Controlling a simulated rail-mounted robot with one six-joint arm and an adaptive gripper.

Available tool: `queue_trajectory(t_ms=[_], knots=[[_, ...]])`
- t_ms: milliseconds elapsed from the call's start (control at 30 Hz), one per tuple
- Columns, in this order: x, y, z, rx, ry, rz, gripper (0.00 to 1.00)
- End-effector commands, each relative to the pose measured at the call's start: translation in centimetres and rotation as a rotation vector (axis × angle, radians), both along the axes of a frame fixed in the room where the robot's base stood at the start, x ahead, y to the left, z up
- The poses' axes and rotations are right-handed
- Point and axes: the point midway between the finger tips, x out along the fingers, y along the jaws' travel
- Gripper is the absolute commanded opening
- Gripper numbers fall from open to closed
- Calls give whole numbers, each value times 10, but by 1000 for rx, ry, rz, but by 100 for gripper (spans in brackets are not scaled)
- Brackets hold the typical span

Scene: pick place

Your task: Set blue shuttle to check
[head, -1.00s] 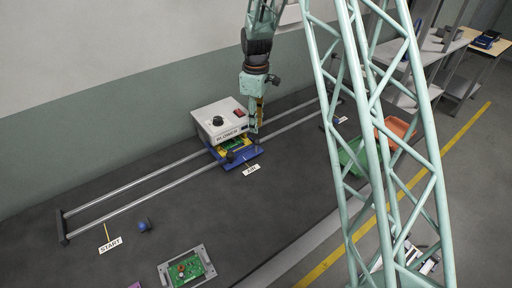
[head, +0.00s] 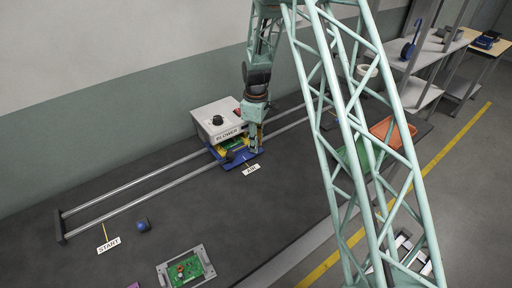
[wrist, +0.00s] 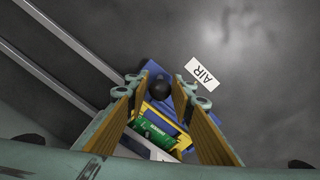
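The blue shuttle (head: 246,162) sits on the two rails at the AIR label (head: 251,169), partly under the white BLOWER box (head: 216,121). In the wrist view the shuttle (wrist: 152,72) has a round black knob (wrist: 160,89) and carries a yellow holder (wrist: 160,113) with a green board (wrist: 152,132). My gripper (head: 254,149) is low over the right part of the shuttle. In the wrist view my gripper (wrist: 158,88) is open, with the knob showing between its fingertips. I cannot tell whether the fingers are down at knob height.
The rails (head: 150,183) run left to an end block near the START label (head: 108,245). A blue ball-like object (head: 142,225) and a framed green board (head: 186,270) lie in front. Green (head: 350,160) and orange (head: 391,131) bins stand right, partly behind my lattice column.

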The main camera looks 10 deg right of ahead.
Motion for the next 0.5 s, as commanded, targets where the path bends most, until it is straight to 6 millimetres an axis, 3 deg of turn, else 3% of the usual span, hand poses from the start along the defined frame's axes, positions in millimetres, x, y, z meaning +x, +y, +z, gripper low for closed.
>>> queue_trajectory(t_ms=[200, 500], knots=[[0, 0, -13, -1, -1, 0, 22], [0, 0, -15, 0, -1, 0, 22]])
